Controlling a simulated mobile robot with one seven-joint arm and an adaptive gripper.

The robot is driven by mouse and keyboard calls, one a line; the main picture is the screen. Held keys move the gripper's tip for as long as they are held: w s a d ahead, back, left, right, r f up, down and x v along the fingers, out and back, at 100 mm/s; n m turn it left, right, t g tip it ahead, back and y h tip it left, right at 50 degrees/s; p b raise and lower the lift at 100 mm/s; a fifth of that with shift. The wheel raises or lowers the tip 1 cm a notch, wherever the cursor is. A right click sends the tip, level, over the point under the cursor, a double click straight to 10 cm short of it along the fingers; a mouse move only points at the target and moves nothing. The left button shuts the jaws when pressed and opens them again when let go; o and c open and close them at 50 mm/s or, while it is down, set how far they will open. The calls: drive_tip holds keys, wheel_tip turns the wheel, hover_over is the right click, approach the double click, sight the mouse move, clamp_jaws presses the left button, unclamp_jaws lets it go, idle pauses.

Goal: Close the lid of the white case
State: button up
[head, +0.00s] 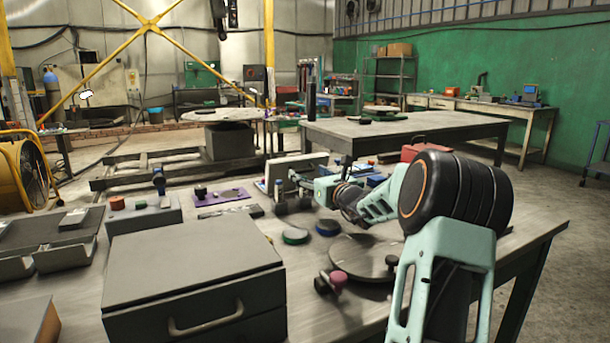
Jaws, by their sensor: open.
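A pale, off-white panel (300,167) stands tilted up near the middle of the workbench. It looks like the raised lid of the white case; the case body is mostly hidden, and I cannot make it out clearly. My arm reaches in from the lower right. My gripper (296,187) is open at the panel's near side, small and partly hidden by its own links. I cannot tell whether it touches the panel.
A large grey box with a handle (195,265) fills the near left of the bench (240,225). A purple mat (222,196) is behind.

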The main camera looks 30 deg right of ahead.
drive_tip(key=shift+w, duration=1.3)
drive_tip(key=shift+d, duration=0.1)
drive_tip(key=c, duration=1.4)
drive_tip(key=shift+r+p, duration=0.2)
drive_tip(key=shift+p, duration=0.2)
